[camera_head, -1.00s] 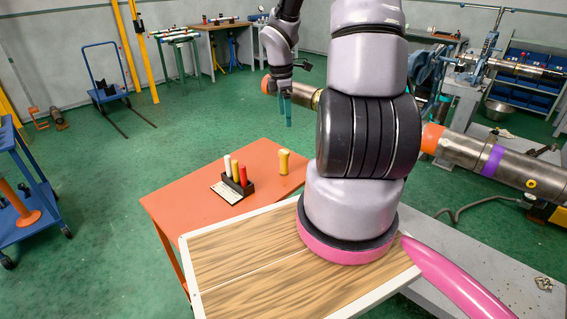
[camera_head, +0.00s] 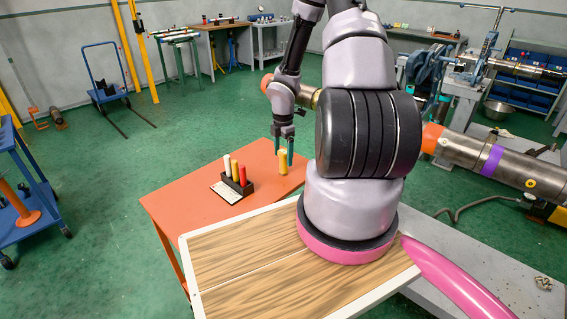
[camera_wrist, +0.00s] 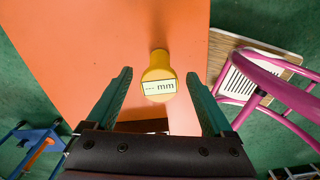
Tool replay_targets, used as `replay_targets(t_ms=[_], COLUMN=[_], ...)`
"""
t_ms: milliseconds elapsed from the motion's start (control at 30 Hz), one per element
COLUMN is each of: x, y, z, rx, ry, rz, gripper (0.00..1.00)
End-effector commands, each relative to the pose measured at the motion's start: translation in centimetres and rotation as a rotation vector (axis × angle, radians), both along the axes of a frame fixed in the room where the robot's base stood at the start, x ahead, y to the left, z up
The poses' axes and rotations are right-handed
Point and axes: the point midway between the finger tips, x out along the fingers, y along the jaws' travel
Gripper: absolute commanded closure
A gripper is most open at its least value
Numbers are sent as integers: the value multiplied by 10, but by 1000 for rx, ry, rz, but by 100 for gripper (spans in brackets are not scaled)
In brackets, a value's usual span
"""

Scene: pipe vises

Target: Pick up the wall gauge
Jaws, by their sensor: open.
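The wall gauge, a yellow upright piece with a display reading "--- mm", stands on the orange table in the wrist view (camera_wrist: 159,75). It also shows in the head view as the yellow gauge (camera_head: 283,162) near the table's right edge. My gripper (camera_head: 284,160) is open above and around it, with green fingers pointing down. In the wrist view the gauge lies between the two open fingers (camera_wrist: 160,90), apart from both. In the head view the fingertips are close to the gauge's top; the exact height gap is hard to tell.
On the orange table (camera_head: 180,200), a dark holder (camera_head: 238,186) carries white, yellow and red sticks, beside a white card (camera_head: 227,192). A wood-topped surface (camera_head: 240,265) adjoins in front. A large pipe (camera_head: 480,155) lies to the right. The table's left part is clear.

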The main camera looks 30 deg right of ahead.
Motion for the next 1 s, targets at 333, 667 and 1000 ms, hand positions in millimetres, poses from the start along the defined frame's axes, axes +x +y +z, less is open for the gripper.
replay_targets(t_ms=[333,667,1000], x=[1,1,2], y=[0,0,-1], z=[-26,-26,-19], rx=[0,0,0], ry=[-1,-1,-4], rz=[-1,-1,-2], gripper=[14,98,100])
